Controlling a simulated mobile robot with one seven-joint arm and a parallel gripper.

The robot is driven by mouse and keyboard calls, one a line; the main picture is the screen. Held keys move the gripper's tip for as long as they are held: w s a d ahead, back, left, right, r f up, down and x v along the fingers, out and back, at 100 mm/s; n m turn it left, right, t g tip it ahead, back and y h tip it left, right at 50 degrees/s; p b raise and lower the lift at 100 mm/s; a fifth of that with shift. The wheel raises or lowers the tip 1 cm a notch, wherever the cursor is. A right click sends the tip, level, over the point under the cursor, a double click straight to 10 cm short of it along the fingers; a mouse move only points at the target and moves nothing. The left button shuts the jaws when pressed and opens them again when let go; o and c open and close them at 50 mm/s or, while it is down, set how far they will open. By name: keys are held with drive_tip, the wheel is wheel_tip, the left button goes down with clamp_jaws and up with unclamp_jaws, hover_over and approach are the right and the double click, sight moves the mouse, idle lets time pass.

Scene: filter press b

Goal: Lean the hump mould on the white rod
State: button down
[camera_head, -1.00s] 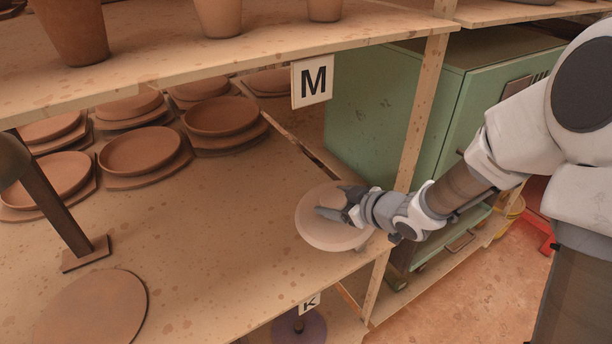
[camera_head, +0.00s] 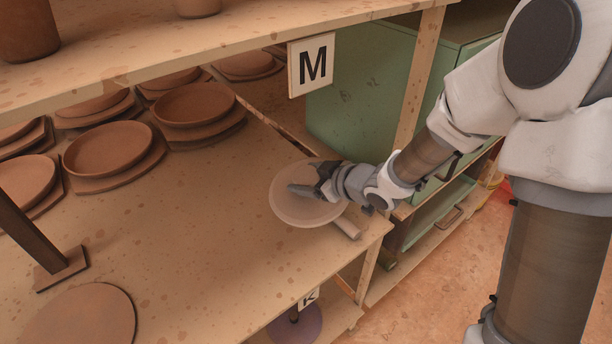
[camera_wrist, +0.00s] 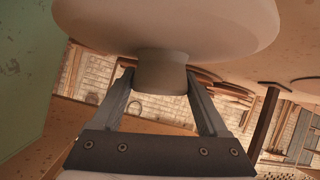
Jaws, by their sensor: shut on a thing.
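The hump mould (camera_head: 291,213) is a pale, round piece over the right front part of the shelf board. My gripper (camera_head: 312,189) is at it from the right. In the wrist view the fingers (camera_wrist: 160,82) are shut on the mould's short grey foot, with its wide rounded body (camera_wrist: 165,25) beyond. The white rod (camera_head: 347,229) is a short pale bar by the shelf's right edge. One end sticks out beside the mould and the other part is hidden behind it. I cannot tell whether they touch.
Terracotta dishes on boards (camera_head: 108,148) stand in rows at the back left. A dark post on a foot (camera_head: 62,268) and a flat round clay disc (camera_head: 82,318) are at the left front. The upper shelf with sign M (camera_head: 311,64) overhangs. Bare board lies left of the mould.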

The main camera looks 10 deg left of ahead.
drive_tip(key=shift+f+b, duration=3.15)
drive_tip(key=shift+f, duration=0.5)
drive_tip(key=shift+f+b, duration=0.3)
drive_tip(key=shift+f, duration=0.15)
unclamp_jaws()
drive_tip(key=shift+f, duration=0.1)
drive_tip(key=shift+s, duration=0.1)
drive_tip(key=shift+s+d+r, duration=0.1)
drive_tip(key=shift+d+r, duration=0.2)
drive_tip(key=p+v, duration=0.2)
drive_tip(key=v, duration=1.4)
drive_tip(key=shift+s+d+r, duration=0.15)
drive_tip(key=shift+d+r, duration=0.05)
